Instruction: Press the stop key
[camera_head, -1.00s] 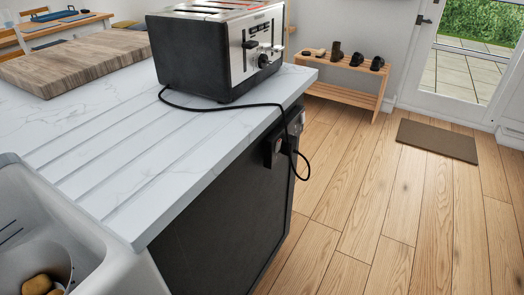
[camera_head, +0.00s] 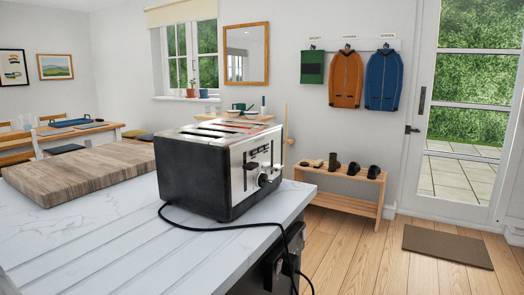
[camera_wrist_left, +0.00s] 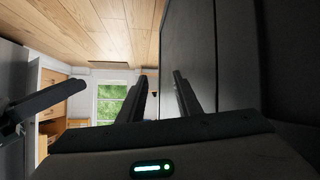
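The toaster (camera_head: 212,170) stands on the white worktop (camera_head: 120,235), black-sided with a steel front facing right. Its front carries a lever, a round dial (camera_head: 263,180) and a column of small controls (camera_head: 277,172). Their markings are too small to read, so I cannot pick out the stop key. My left gripper (camera_wrist_left: 160,78) shows only in the left wrist view, its two dark fingers apart with nothing between them. A dark panel lies close on its right side.
A wooden board (camera_head: 80,170) lies left of the toaster. A low shoe bench (camera_head: 338,184) and a doormat (camera_head: 447,246) are beyond, with clear floor between.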

